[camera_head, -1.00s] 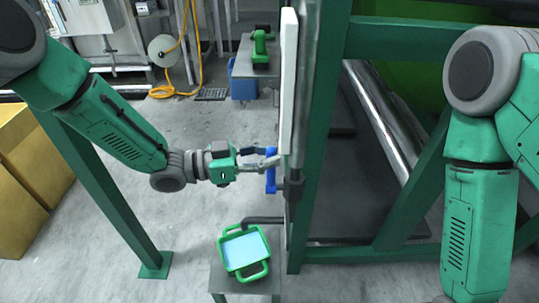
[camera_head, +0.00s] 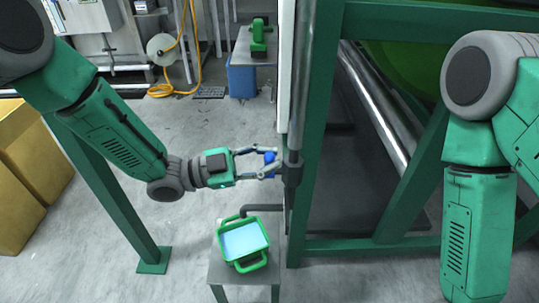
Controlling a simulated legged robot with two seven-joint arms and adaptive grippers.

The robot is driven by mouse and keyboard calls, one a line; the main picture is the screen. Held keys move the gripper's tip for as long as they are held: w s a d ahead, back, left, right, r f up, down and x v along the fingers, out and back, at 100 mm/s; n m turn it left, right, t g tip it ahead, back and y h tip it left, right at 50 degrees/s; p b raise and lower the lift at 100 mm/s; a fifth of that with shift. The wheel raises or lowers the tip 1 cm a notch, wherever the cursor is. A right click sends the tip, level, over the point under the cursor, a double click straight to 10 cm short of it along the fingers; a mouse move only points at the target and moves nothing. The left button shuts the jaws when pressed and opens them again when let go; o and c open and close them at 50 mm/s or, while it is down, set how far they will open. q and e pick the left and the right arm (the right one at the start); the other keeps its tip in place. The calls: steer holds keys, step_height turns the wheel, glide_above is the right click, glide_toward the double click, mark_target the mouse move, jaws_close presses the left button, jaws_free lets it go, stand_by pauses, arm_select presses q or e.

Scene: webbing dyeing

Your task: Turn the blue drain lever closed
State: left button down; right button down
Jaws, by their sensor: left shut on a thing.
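The blue drain lever (camera_head: 270,157) is at the dark pipe fitting (camera_head: 292,168) on the green frame, right of the picture's left half. My left gripper (camera_head: 268,164) reaches in from the left and is shut on the lever, with one finger above it and one below. The lever is mostly covered by the fingers and looks short, pointing toward the gripper. My right arm hangs at the right edge; its gripper is out of view.
A green-handled tray (camera_head: 262,259) with light blue contents stands on a small grey table (camera_head: 226,275) below the drain pipe (camera_head: 262,208). A green frame post (camera_head: 318,120) rises right of the lever. A yellow hose and boxes are farther left.

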arm_select(q)
steer(key=s+f+m+g+h+b, duration=0.1)
steer(key=s+f+m+g+b, duration=0.2)
steer(key=f+m+b, duration=0.6)
steer(key=shift+s+m, duration=1.1)
steer(key=shift+m, duration=1.4)
steer(key=shift+s+f+b, duration=0.1)
steer(key=shift+f+b, duration=0.15)
steer(key=shift+b, duration=0.05)
steer(key=c, duration=1.4)
jaws_free()
steer(key=shift+r, duration=0.1)
steer(key=a, duration=0.4)
steer(key=a+f, duration=0.1)
steer(key=a, duration=0.3)
steer(key=a+f, duration=0.1)
steer(key=a, duration=0.3)
steer(key=shift+f, duration=0.2)
